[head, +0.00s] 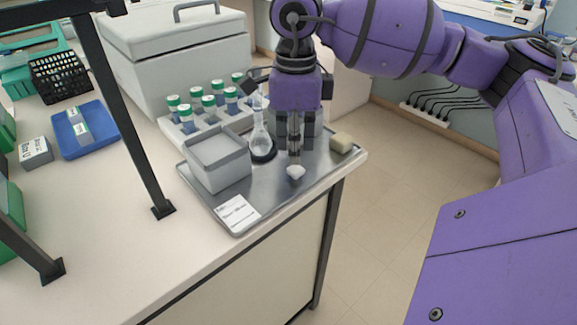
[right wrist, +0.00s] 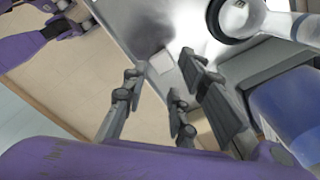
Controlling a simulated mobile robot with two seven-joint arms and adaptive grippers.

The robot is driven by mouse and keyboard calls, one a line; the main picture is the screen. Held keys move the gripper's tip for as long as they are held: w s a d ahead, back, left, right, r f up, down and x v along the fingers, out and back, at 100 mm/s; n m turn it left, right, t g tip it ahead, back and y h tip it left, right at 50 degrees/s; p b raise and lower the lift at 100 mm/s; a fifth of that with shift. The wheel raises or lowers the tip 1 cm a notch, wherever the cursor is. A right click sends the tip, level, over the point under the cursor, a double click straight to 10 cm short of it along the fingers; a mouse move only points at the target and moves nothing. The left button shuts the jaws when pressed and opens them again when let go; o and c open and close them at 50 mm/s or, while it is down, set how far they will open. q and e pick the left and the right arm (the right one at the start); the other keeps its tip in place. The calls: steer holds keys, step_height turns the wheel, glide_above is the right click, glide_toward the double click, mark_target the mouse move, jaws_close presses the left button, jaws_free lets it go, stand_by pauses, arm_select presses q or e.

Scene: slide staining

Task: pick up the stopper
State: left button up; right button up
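A small white faceted piece, which looks like the stopper (head: 296,172), sits on the metal tray (head: 262,190) near its front right edge. My right gripper (head: 295,158) points down just above it. In the right wrist view a pale shape, probably the stopper (right wrist: 161,64), shows between and beyond the fingertips. My right gripper (right wrist: 166,72) is open there, its fingers apart with nothing held. I cannot tell whether the fingertips reach down beside the stopper. My left gripper is in neither view.
A glass flask (head: 262,142) stands just left of my right gripper; its round glass shows in the right wrist view (right wrist: 238,18). A grey box (head: 218,162), a label card (head: 237,213) and a beige block (head: 341,143) are on the tray. Capped bottles (head: 208,104) stand behind.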

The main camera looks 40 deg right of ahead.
mark_target(296, 172)
steer(key=shift+s+a+f, duration=0.1)
steer(key=shift+s+f, duration=0.2)
steer(key=shift+f, duration=0.3)
steer(key=shift+s+f, duration=0.25)
steer(key=shift+f, duration=0.3)
steer(key=f, duration=0.3)
steer(key=shift+w+f, duration=0.2)
steer(key=shift+f, duration=0.1)
steer(key=c, duration=0.4)
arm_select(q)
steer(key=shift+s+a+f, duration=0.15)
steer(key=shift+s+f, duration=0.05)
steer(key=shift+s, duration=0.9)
arm_select(e)
steer(key=shift+c, duration=0.3)
